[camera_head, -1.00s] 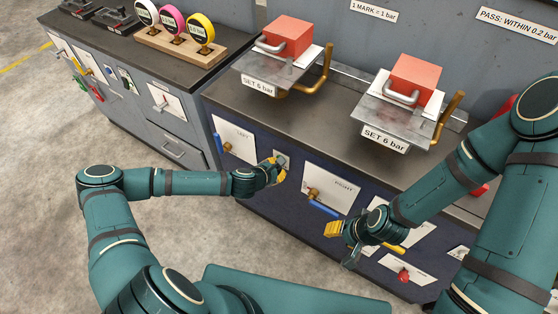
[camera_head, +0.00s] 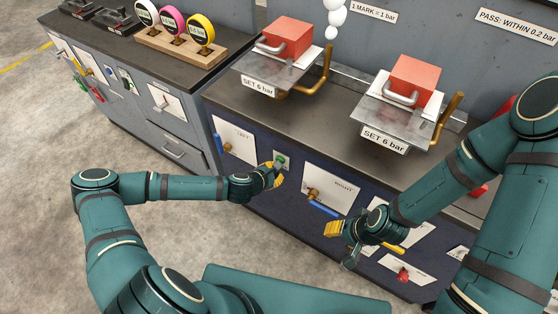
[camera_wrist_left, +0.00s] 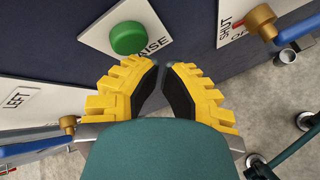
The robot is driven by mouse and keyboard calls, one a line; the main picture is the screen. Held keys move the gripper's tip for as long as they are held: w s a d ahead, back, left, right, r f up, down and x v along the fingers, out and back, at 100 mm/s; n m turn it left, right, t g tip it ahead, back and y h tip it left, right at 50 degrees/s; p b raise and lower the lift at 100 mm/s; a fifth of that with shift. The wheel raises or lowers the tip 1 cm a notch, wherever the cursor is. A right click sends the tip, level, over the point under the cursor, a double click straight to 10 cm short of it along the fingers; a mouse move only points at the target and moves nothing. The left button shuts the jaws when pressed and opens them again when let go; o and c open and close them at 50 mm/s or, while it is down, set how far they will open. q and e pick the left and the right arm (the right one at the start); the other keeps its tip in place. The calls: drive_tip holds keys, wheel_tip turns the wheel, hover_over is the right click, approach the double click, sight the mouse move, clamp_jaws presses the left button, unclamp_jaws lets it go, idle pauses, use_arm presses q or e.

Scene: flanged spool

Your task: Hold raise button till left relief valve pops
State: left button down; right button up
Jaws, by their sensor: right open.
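The green raise button (camera_head: 283,161) is on a white plate on the dark blue cabinet front. It shows whole in the left wrist view (camera_wrist_left: 128,38), with "…AISE" partly visible below it. My left gripper (camera_wrist_left: 161,66) has its yellow fingers together, just short of the button and seemingly apart from it. It also shows in the head view (camera_head: 276,172). The left relief valve carries a red block (camera_head: 287,37) on a metal plate labelled "SET 6 bar". White puffs (camera_head: 335,18) rise above its brass pipe (camera_head: 326,70). My right gripper (camera_head: 340,244) is open and empty before the cabinet.
The right relief valve has its own red block (camera_head: 415,78). LEFT (camera_head: 236,140) and RIGHT (camera_head: 332,187) panels with blue-handled valves flank the button. A red knob (camera_head: 403,276) is low on the right. Three gauges (camera_head: 172,22) stand on a wooden rack. The floor at left is clear.

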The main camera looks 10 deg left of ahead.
use_arm(q)
drive_tip(key=shift+s, duration=0.1)
drive_tip(key=s, duration=0.1)
drive_tip(key=s+a, duration=0.1)
drive_tip(key=s, duration=0.2)
drive_tip(key=shift+s+a+p, duration=0.35)
drive_tip(key=shift+a, duration=0.05)
idle(0.7)
drive_tip(key=s+d+r+m+g+h, duration=0.1)
drive_tip(key=s+d+m+g+h, duration=0.1)
drive_tip(key=s+d+m+g, duration=0.8)
drive_tip(key=s+a+r+m+t+y, duration=0.2)
drive_tip(key=s+a+r+m, duration=0.2)
drive_tip(key=m, duration=0.8)
drive_tip(key=shift+a+r, duration=0.3)
drive_tip(key=shift+a, duration=0.45)
idle(0.7)
